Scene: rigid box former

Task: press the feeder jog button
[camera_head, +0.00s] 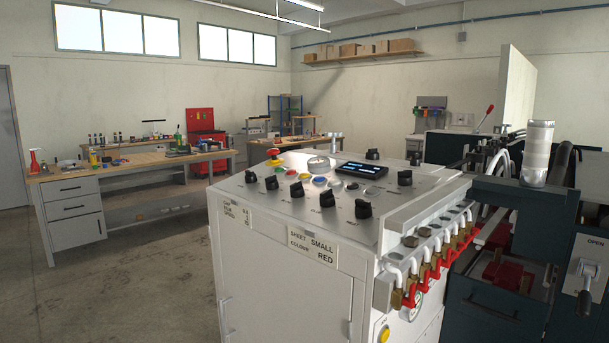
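A white control cabinet (280,245) stands in the middle, with a sloping control panel (255,190) on top. Several small coloured push buttons (320,181) sit in a row on the panel among black knobs (327,197). Their labels are too small to read, so I cannot tell which is the feeder jog button. A yellow button (384,334) is on the cabinet's side at the bottom edge of the view. A red mushroom button on a yellow base (273,156) is at the panel's far left. Neither of my grippers shows.
Red-handled valves with white hoses (435,262) line the cabinet's right side. Dark machinery (500,300) with a lever (587,275) marked OPEN stands at right. A dark display (362,169) and a round gauge (318,164) are on the panel. Bare floor (120,280) lies left; a workbench (75,195) stands behind.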

